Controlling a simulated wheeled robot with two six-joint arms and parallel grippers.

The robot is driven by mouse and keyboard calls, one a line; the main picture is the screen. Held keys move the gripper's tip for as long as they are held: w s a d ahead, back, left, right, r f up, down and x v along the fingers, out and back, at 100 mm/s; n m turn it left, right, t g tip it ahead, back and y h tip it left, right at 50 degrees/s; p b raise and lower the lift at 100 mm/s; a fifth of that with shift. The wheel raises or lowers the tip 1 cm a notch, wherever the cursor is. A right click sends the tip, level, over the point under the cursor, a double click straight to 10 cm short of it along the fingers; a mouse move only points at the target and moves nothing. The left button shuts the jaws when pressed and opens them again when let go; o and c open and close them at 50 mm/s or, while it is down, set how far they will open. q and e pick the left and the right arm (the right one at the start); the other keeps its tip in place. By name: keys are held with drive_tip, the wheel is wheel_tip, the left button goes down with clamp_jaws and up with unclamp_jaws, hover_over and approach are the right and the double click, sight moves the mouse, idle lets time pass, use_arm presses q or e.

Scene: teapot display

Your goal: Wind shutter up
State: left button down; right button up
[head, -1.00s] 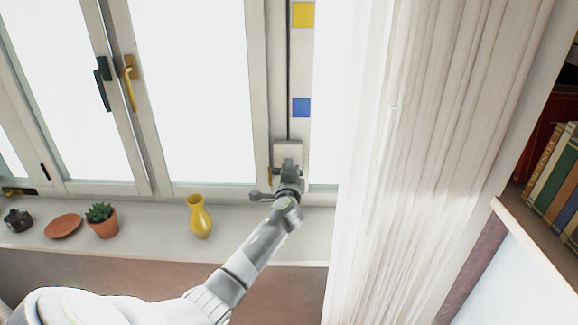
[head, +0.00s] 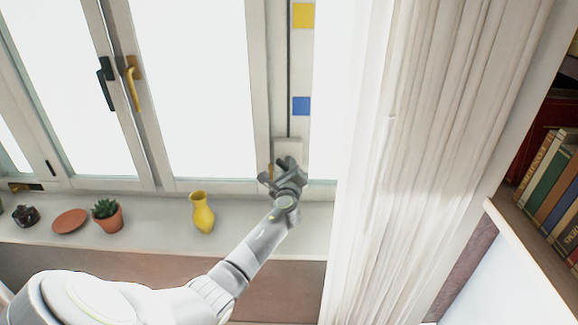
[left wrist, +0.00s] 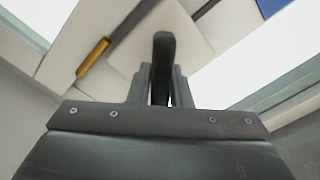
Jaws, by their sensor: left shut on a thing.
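A pale winder box (head: 288,146) sits low on the window post, with a dark vertical cord or slot (head: 289,75) running up from it. It also shows as a pale plate in the left wrist view (left wrist: 190,30). My left gripper (head: 284,168) is at the front of this box and covers its lower part. In the left wrist view, my left gripper (left wrist: 161,82) is shut on a dark rounded handle (left wrist: 163,48), which stands between the fingers. How the handle joins the box is hidden. No shutter slats are discernible behind the bright panes. My right gripper is out of view.
A yellow vase (head: 202,214), a potted succulent (head: 107,216), a terracotta saucer (head: 70,221) and a dark teapot (head: 26,216) stand on the sill left of my arm. A pale curtain (head: 430,160) hangs close on the right, before a bookshelf (head: 520,225).

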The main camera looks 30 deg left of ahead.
use_arm(q)
drive_tip(key=shift+f+m, duration=0.15)
drive_tip(key=shift+m, duration=0.15)
drive_tip(key=c, duration=1.3)
unclamp_jaws()
drive_tip(key=shift+c, duration=0.2)
drive_tip(key=v, duration=1.7)
drive_tip(key=shift+s+d+b, duration=0.15)
drive_tip(key=shift+d+b, duration=0.05)
drive_tip(key=shift+b, duration=0.25)
